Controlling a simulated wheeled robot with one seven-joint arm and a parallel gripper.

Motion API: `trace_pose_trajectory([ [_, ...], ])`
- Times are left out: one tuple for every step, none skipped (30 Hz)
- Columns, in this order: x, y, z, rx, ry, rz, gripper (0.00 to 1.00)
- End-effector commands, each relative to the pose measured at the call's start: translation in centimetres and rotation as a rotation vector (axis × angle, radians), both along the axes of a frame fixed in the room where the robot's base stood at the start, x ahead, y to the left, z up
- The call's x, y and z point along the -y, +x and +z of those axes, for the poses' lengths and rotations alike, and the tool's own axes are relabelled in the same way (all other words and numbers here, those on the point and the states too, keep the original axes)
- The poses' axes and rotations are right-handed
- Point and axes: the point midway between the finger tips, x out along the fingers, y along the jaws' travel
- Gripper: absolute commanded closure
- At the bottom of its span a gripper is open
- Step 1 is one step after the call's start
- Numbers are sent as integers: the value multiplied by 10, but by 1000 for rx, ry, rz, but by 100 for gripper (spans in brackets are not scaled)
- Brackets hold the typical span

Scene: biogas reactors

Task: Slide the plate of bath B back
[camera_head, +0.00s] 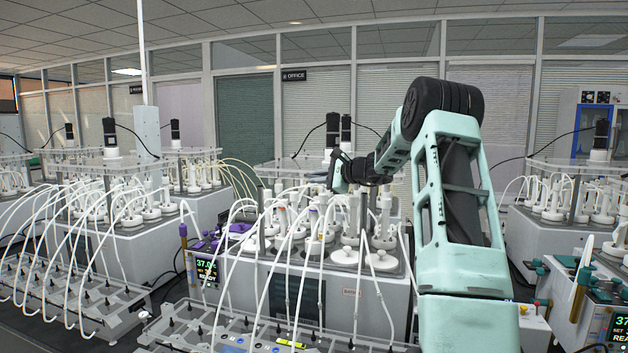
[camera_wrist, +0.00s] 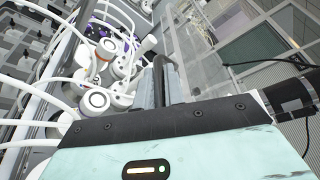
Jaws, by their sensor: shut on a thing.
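Bath B, which I take to be the middle one, is a white-grey box (camera_head: 340,305) with bottles and tubes in its top. Its clear plate (camera_head: 285,168) lies level above the rear part of the bath, and the front bottles stand uncovered. The plate also shows in the wrist view (camera_wrist: 208,72), to the right of the fingers. My gripper (camera_head: 334,184) is over the bath at the plate's front side. In the wrist view my gripper (camera_wrist: 164,88) is shut on a dark bent handle (camera_wrist: 158,70). Where the handle joins the plate is hard to see.
White-capped bottles (camera_wrist: 95,101) and looping white tubes crowd close beside my gripper. A black motor (camera_head: 333,128) stands over the plate. A tubing rack (camera_head: 240,335) lies in front. Other baths stand left (camera_head: 125,220) and right (camera_head: 570,225). Glazed partitions close off the back.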

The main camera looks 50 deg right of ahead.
Motion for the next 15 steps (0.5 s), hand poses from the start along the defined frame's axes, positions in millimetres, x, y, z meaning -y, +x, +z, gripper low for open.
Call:
trace_pose_trajectory([
  [2, 0, 1, 0, -2, -3, 100],
  [2, 0, 1, 0, -2, -4, 100],
  [2, 0, 1, 0, -2, -4, 100],
  [2, 0, 0, -1, -2, -4, 100],
  [2, 0, 0, -1, -2, -4, 100],
  [2, 0, 0, -1, -2, -4, 100],
  [2, 0, 0, -1, -2, -4, 100],
  [2, 0, 0, -1, -2, -4, 100],
  [2, 0, 0, -1, -2, -4, 84],
  [2, 0, 0, -1, -2, -4, 75],
  [2, 0, 0, -1, -2, -4, 67],
  [2, 0, 0, -1, -2, -3, 67],
  [1, 0, 0, -1, -2, -3, 67],
  [1, 0, 0, -1, -2, -3, 67],
  [1, 0, 0, -1, -2, -3, 67],
])
